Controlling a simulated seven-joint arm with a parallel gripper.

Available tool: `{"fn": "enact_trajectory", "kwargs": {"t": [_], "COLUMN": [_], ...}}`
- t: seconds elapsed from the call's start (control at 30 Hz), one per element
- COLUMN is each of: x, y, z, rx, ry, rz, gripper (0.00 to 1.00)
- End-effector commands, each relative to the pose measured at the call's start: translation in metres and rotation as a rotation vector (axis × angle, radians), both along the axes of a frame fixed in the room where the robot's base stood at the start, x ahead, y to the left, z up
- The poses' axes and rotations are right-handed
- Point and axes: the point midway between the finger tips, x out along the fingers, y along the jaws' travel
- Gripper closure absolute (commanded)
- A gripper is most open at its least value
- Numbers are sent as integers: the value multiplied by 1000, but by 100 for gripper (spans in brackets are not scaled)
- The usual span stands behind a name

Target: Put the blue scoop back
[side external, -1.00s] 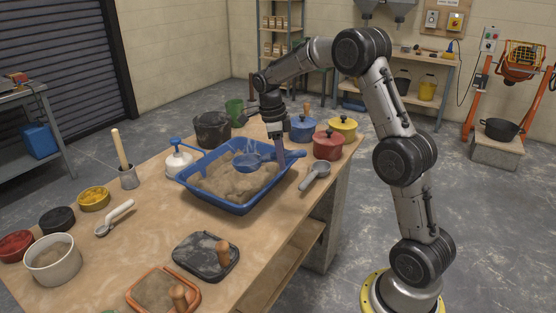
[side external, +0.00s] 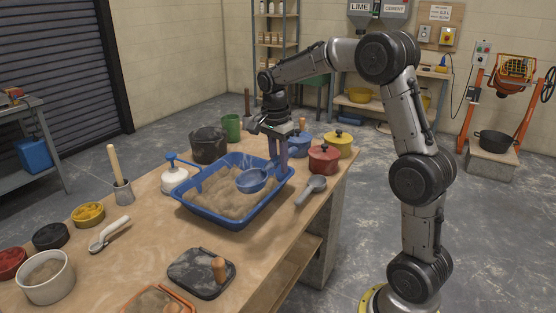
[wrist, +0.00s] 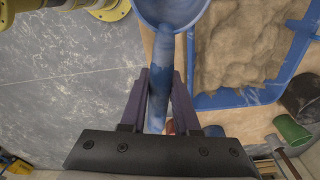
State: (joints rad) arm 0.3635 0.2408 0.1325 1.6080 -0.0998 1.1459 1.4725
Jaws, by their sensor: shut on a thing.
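The bowl is at the top edge of that view, partly cut off. Beside it are the sand and the tub's blue rim (wrist: 235,97). In the side view my fingers hide much of the handle. I cannot tell exactly how high the bowl is above the sand.
Blue, red (side external: 324,160) and yellow (side external: 338,144) lidded pots stand just right of my gripper. A grey scoop (side external: 312,188) lies right of the tub.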

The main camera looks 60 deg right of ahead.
Motion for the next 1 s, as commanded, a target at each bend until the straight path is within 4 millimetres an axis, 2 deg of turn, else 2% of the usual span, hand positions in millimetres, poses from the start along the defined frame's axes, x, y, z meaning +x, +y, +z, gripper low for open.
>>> {"fn": "enact_trajectory", "kwargs": {"t": [0.17,0.5,0.6,0.7,0.8,1.0], "x": [-5,-7,-6,-5,-5,-5], "y": [5,5,5,5,5,5], "z": [0,-109,-136,-154,-163,-170], "rx": [15,44,50,52,53,53], "ry": [-4,4,0,-3,-6,-6], "rz": [209,221,220,220,221,221], "gripper": [100,100,100,100,100,100]}}
